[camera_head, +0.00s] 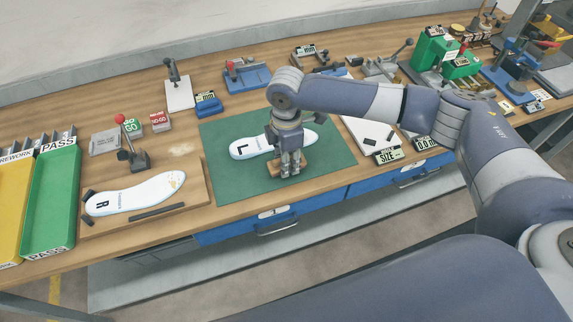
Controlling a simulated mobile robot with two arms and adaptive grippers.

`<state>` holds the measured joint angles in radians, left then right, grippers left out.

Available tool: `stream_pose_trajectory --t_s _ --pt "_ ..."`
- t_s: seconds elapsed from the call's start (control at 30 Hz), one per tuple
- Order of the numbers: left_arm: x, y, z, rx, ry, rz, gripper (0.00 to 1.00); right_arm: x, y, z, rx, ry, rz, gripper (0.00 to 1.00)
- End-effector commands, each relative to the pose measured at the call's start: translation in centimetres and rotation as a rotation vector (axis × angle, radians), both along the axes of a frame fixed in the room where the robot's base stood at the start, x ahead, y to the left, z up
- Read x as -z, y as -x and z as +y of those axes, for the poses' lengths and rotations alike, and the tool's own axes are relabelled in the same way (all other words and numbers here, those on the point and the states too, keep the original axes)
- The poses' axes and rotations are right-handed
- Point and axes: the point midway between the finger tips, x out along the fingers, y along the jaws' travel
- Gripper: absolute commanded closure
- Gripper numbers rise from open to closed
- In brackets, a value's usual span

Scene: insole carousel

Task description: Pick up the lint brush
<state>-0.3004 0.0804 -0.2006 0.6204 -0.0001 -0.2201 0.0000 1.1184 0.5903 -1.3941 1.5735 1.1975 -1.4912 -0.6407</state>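A light wooden block, which looks like the lint brush (273,169), lies on the green mat (225,185) in the head view, just in front of the white insole marked L (245,148). My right gripper (290,174) points down over its middle. The fingers hide that part, and the wood shows on both sides of them. I cannot tell whether the fingers are closed on it or only around it. The brush seems to be at mat level. Its bristles are not visible. My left gripper is not in view.
An insole marked R (135,194) lies on a wooden board at the left, beside a green PASS tray (55,200) and a yellow REWORK tray (14,205). A red-knobbed clamp (130,150) stands behind that board. Several fixtures line the back. The mat's left front is clear.

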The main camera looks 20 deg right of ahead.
Motion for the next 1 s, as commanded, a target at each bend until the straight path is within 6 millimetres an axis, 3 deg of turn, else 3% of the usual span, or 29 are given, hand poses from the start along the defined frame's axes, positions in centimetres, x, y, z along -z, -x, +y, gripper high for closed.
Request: stream_pose_trajectory --t_s 0.07,0.7,1.0 --pt "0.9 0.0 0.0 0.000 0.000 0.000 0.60 -1.3 -0.1 0.0 -0.001 -0.003 -0.006 0.92" --pt "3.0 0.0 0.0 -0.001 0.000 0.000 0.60 -2.3 13.2 -0.1 -0.002 -0.001 0.000 0.92" --pt "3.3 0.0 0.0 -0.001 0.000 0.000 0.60 -2.7 15.8 -0.1 0.001 -0.001 -0.001 0.92"
